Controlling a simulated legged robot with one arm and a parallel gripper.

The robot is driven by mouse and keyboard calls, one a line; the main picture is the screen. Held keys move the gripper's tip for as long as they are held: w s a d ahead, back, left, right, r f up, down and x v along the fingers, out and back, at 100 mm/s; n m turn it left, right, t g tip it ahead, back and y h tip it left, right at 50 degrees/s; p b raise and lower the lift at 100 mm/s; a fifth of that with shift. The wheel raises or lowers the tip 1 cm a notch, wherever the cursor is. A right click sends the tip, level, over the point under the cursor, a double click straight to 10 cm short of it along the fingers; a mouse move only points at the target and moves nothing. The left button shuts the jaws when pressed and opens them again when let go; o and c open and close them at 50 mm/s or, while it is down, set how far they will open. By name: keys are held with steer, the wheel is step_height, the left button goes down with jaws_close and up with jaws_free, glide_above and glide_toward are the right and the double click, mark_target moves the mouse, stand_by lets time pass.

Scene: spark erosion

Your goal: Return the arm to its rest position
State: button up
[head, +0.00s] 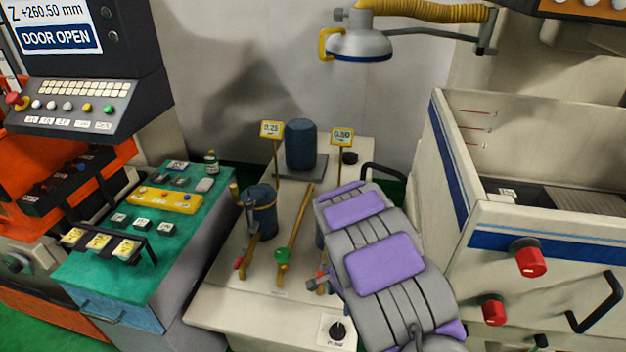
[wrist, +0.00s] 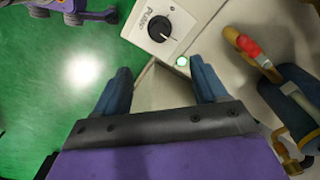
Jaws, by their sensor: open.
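My arm (head: 385,262), grey with purple panels, reaches over the right side of the cream bench (head: 235,318) in the head view. My gripper does not show clearly there. In the wrist view my gripper (wrist: 160,67) has its two blue fingers spread wide apart, with nothing between them. It points down over the bench's front edge, near a white panel with a black dial knob (wrist: 159,28). The same knob (head: 338,330) shows at the bench's front in the head view.
Dark blue cylinders (head: 301,145) and brass pipes stand on the bench. A red-handled valve (wrist: 247,46) and blue cylinder (wrist: 296,100) lie right of my gripper. A green-topped cabinet (head: 180,240) stands left, a cream machine (head: 540,225) right. Green floor (wrist: 60,120) is open at left.

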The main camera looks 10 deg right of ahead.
steer(key=s+r+n, duration=0.3)
steer(key=s+r, duration=0.4)
steer(key=r, duration=0.3)
steer(key=s+r+n, duration=0.3)
steer(key=s+r, duration=0.4)
steer(key=r, duration=0.3)
steer(key=s+r+n+g, duration=0.1)
steer(key=s+r+n, duration=0.2)
steer(key=s, duration=0.7)
steer(key=s+r+n, duration=0.3)
steer(key=s+r, duration=0.1)
steer(key=s, duration=0.6)
steer(key=shift+s+n+g, duration=0.2)
steer(key=shift+n+g, duration=0.2)
